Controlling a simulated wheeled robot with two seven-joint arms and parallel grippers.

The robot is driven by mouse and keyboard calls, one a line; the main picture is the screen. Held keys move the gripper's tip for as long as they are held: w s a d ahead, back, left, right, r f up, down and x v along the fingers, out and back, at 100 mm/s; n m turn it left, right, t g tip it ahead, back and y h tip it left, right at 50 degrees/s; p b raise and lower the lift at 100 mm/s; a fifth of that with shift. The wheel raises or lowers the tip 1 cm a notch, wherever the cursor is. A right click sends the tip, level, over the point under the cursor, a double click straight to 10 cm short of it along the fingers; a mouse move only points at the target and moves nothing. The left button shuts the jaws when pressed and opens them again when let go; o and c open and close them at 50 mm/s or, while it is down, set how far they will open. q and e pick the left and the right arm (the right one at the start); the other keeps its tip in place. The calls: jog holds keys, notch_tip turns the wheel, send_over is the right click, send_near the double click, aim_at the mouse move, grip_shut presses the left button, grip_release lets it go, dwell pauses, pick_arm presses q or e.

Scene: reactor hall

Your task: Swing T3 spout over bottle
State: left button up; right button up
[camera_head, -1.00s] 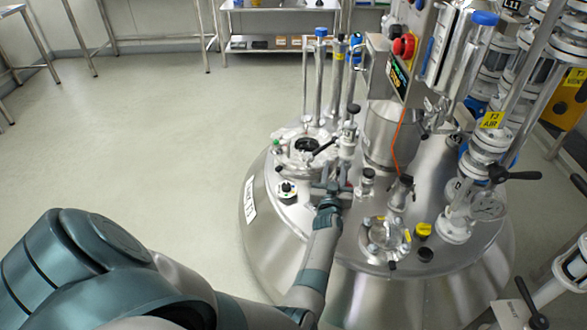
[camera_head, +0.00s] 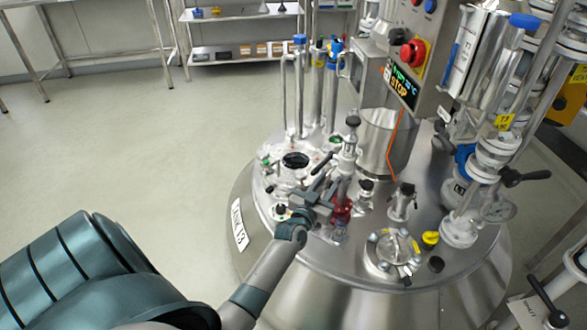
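The steel tank lid (camera_head: 330,245) with a "T3" label (camera_head: 238,224) on its side fills the middle of the view. My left gripper (camera_head: 322,192) is over the lid's front left part, beside an upright valve fitting (camera_head: 348,152) with a black knob. A small red part (camera_head: 342,208) shows just right of the gripper. The fingertips are small and partly lost among the fittings, so I cannot tell whether they are open or touching anything. I cannot clearly pick out the spout or the bottle. My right gripper is not in view.
A control box with a red stop button (camera_head: 411,52), steel pipes (camera_head: 299,90) and a gauge (camera_head: 498,209) stand around the lid. A sight glass (camera_head: 391,252) is at the front. The floor at left is clear.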

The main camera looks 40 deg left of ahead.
pick_arm(q)
jog(key=s+m+h+b, duration=0.1)
jog(key=s+h+b, duration=0.1)
jog(key=s, duration=1.5)
jog(key=shift+d+m+h, duration=0.2)
jog(key=shift+m+h, duration=0.1)
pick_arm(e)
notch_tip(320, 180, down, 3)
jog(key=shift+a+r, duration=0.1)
